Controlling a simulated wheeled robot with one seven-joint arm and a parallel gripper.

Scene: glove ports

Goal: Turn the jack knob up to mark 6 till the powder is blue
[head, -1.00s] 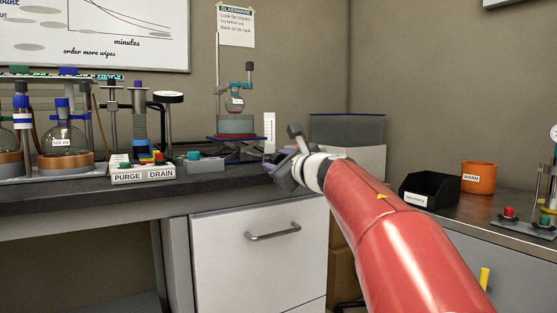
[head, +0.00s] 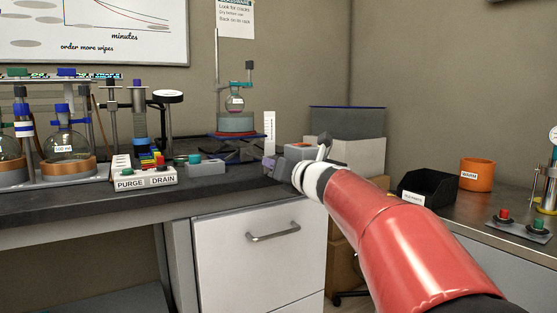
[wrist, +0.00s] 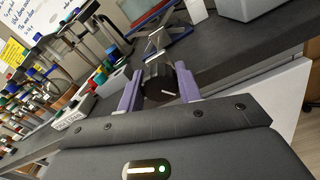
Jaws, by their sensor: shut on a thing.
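The jack (head: 236,147) stands on the dark bench at the back, with blue and red plates. A grey-green heating mantle (head: 235,124) sits on it, with a small round flask (head: 235,103) above. The flask is too small for me to tell the powder's colour. A white upright scale (head: 269,132) stands right of the jack; its marks are not readable. The black jack knob (wrist: 158,82), with a white line on its face, is between the purple fingers of my gripper (wrist: 160,90), shut on it. In the head view my gripper (head: 271,167) hides the knob.
Flasks on a rack stand farther left. A lidded bin (head: 346,121) is behind my arm. A black tray (head: 428,187) and orange pot (head: 478,175) stand right.

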